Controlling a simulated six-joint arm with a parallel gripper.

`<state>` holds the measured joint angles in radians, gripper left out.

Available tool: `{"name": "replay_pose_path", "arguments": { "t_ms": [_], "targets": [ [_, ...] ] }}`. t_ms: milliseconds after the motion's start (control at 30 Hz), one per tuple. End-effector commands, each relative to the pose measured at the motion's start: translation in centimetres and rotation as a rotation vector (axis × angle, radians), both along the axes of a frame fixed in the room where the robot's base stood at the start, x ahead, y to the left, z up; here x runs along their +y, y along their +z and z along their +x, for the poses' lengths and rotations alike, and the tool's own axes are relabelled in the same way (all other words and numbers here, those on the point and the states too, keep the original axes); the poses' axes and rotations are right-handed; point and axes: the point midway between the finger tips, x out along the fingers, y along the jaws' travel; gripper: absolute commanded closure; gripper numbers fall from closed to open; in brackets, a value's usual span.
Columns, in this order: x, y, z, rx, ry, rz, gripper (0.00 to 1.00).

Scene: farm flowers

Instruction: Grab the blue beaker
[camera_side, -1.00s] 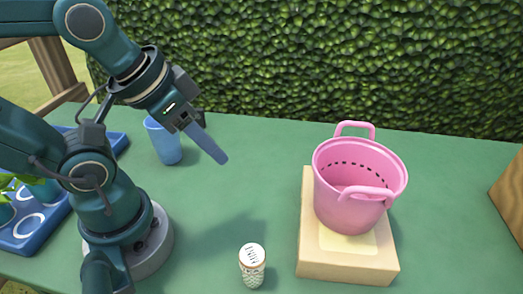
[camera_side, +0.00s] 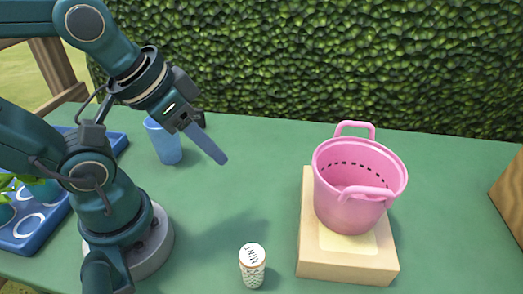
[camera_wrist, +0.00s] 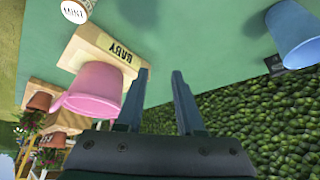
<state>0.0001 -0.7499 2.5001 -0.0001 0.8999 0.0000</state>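The blue beaker (camera_side: 168,146) stands upright on the green table behind my arm in the side view. Its upper part is partly hidden by my wrist. It also shows at the upper right of the wrist view (camera_wrist: 296,36). My gripper (camera_side: 222,158) is raised above the table, in front of and to the right of the beaker in the side view, and apart from it. In the wrist view my gripper (camera_wrist: 160,76) has its two fingers spread with nothing between them.
A pink basket (camera_side: 345,205) stands on a wooden block (camera_side: 352,265) at the right. A small MINT jar (camera_side: 252,268) stands at the front. A blue tray (camera_side: 40,235) with plants lies at the left. The middle of the table (camera_side: 245,190) is clear.

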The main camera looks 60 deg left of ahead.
Motion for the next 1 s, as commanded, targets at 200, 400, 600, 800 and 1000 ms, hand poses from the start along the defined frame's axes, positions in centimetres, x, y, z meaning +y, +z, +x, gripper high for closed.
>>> {"name": "replay_pose_path", "arguments": {
  "t_ms": [200, 400, 600, 800, 1000],
  "targets": [
    [0.0, 0.0, 0.0, 0.0, 0.0, 0.0, 0.63],
    [0.0, 0.0, 0.0, 0.0, 0.0, 0.0, 0.58],
    [0.0, 0.2, 0.0, -0.001, 0.0, 0.0, 0.58],
    [0.0, 2.4, 0.1, -0.007, 0.0, 0.0, 0.58],
    [0.3, 5.3, 0.2, 0.006, 0.009, 0.006, 0.58]
  ]
}}
